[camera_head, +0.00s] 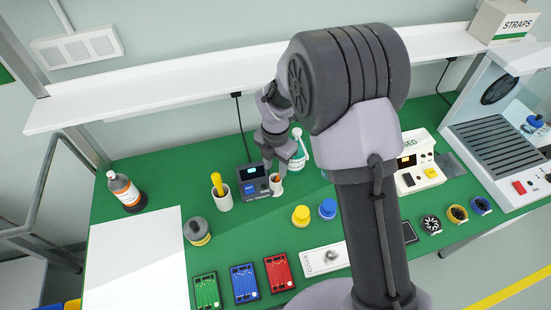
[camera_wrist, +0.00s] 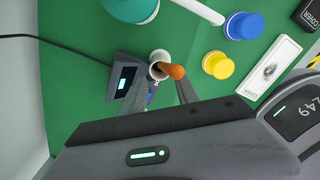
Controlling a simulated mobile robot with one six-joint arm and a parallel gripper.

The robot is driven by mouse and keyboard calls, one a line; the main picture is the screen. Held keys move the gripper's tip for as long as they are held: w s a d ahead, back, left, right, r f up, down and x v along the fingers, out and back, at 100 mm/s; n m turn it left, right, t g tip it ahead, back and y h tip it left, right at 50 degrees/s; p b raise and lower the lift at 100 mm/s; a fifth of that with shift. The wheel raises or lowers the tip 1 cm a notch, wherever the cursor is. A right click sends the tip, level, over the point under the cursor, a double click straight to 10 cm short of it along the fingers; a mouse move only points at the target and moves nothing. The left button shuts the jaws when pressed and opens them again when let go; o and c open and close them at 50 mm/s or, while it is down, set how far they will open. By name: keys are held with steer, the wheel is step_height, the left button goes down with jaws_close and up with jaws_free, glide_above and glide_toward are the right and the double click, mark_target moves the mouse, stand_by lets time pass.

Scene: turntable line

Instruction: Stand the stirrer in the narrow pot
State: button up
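A slim stirrer with an orange-brown handle (camera_wrist: 174,71) stands tilted in a small white narrow pot (camera_wrist: 158,58); its lower end is hidden inside. In the head view the pot (camera_head: 277,190) stands just right of a dark device, with the handle (camera_head: 277,178) showing at its mouth. My gripper (camera_wrist: 166,88) is close to the pot, its two grey fingers apart with a gap between them. The handle's end shows beyond the fingertips, and I see no finger pressed on it. In the head view my gripper (camera_head: 284,168) is just above the pot.
A wider white pot (camera_head: 224,202) with a yellow-handled tool stands to the left. The dark device with a lit screen (camera_head: 252,182) is beside the narrow pot. A white-and-green bottle (camera_head: 299,150) is behind; yellow (camera_head: 301,215) and blue (camera_head: 328,208) knobs are in front right.

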step_height(320, 180, up, 17)
steer(key=p, duration=0.4)
stand_by(0.5)
